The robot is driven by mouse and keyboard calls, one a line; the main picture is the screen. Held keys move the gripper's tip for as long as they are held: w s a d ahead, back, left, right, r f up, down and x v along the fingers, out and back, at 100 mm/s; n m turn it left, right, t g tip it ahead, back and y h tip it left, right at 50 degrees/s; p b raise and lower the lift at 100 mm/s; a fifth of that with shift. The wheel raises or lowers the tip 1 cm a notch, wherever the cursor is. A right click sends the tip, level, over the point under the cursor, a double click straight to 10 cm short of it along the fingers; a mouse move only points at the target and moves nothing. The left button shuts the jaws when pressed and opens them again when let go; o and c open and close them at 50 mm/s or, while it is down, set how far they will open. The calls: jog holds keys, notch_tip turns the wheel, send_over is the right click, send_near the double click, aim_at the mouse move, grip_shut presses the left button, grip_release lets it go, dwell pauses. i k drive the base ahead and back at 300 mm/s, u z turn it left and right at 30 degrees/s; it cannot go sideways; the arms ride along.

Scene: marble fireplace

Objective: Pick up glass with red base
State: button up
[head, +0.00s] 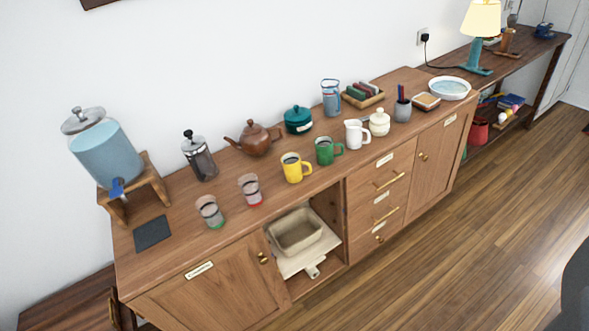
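The glass with the red base (250,188) stands upright on the wooden sideboard (215,238), near its front edge. It is clear, with a red band at the bottom. A similar glass with a green base (210,211) stands just to its left, a small gap apart. A yellow mug (293,169) stands to its right. My gripper is not in view, and nothing is seen touching the glass.
Behind the glasses stand a French press (199,157), a brown teapot (256,140) and a water dispenser (105,152) on a wooden stand. A green mug (325,152) and white jug (354,133) are farther right. An open compartment holds a beige basin (297,232).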

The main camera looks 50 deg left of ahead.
aim_at(248, 184)
jog(key=u, duration=0.2)
jog(key=i, duration=1.1)
jog(key=u, duration=0.6)
